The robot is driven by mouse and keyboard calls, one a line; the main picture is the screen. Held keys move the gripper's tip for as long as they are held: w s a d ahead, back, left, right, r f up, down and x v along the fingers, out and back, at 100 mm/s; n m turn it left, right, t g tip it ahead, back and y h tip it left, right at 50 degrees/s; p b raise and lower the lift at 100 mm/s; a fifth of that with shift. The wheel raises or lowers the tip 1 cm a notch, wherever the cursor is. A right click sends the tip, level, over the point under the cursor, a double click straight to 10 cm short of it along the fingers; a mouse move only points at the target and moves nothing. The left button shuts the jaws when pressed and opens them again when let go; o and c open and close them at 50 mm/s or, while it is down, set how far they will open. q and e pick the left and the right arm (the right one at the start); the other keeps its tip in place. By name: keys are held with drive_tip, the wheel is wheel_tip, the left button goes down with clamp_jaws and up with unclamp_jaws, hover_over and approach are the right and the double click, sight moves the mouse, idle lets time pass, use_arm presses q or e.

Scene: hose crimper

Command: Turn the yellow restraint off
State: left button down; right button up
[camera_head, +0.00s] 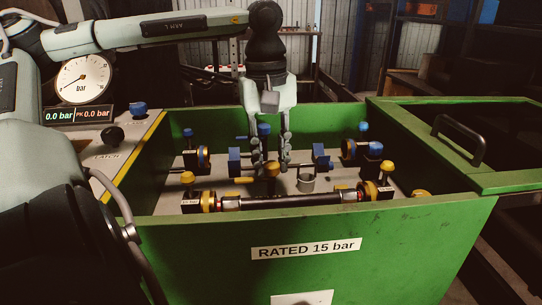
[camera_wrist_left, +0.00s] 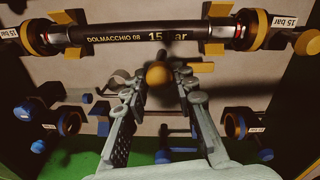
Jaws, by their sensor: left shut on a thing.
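A yellow ball knob (camera_head: 271,169) stands at the middle of the green box, just behind the black hose. It also shows in the left wrist view (camera_wrist_left: 157,75). My left gripper (camera_head: 270,160) points down into the box, with its fingers on either side of this knob; in the wrist view the fingertips (camera_wrist_left: 160,78) close in on it. How firmly the pads touch it is partly hidden. The black hose (camera_wrist_left: 140,37) marked 15 bar lies across the box between two yellow-ringed end fittings. My right gripper is not in view.
The green box wall (camera_head: 330,250) rises in front and a green lid with a handle (camera_head: 458,141) lies to the right. Several blue-knobbed fittings (camera_head: 362,128) stand around the gripper. A gauge (camera_head: 83,79) and a display (camera_head: 79,114) reading 0.0 bar are at left.

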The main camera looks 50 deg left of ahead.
sight(268, 165)
use_arm(q)
drive_tip(key=shift+m, duration=0.3)
drive_tip(key=c, duration=1.2)
unclamp_jaws()
wheel_tip(268, 165, up, 12)
drive_tip(key=shift+s, duration=0.25)
drive_tip(key=shift+a, duration=0.1)
